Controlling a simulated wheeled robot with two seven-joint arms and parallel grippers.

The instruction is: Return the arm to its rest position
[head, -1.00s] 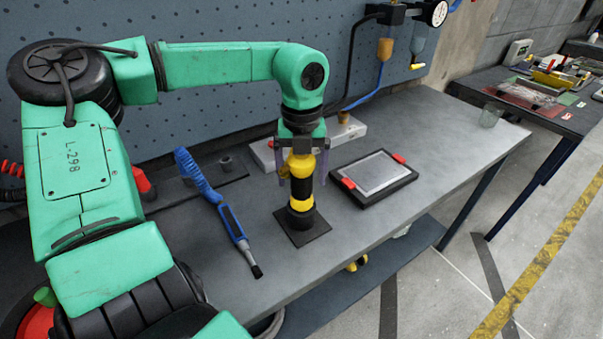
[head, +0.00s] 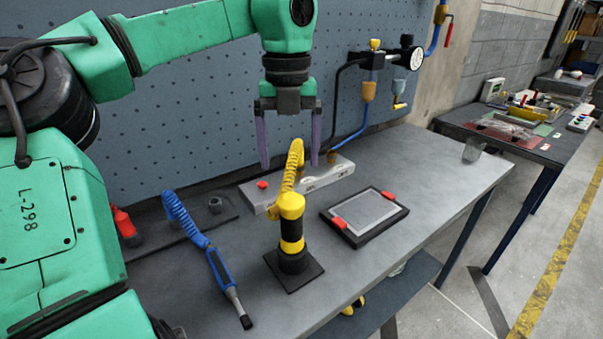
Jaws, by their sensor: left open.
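My left arm is green with black joints and comes in from the left, reaching across the top of the head view. My left gripper (head: 289,145) points down with its two purple fingers apart and nothing between them. It hangs above and behind a yellow and black cylindrical tool (head: 291,230), which stands upright on a dark square base with a yellow coiled hose at its top. The fingers are clear of the tool. My right gripper is not in view.
The grey bench (head: 437,172) holds a blue tool with a coiled hose (head: 218,268), a framed tablet with red clips (head: 365,215) and a pale block with a red button (head: 325,177). A blue pegboard (head: 190,120) stands behind. A second table stands at right.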

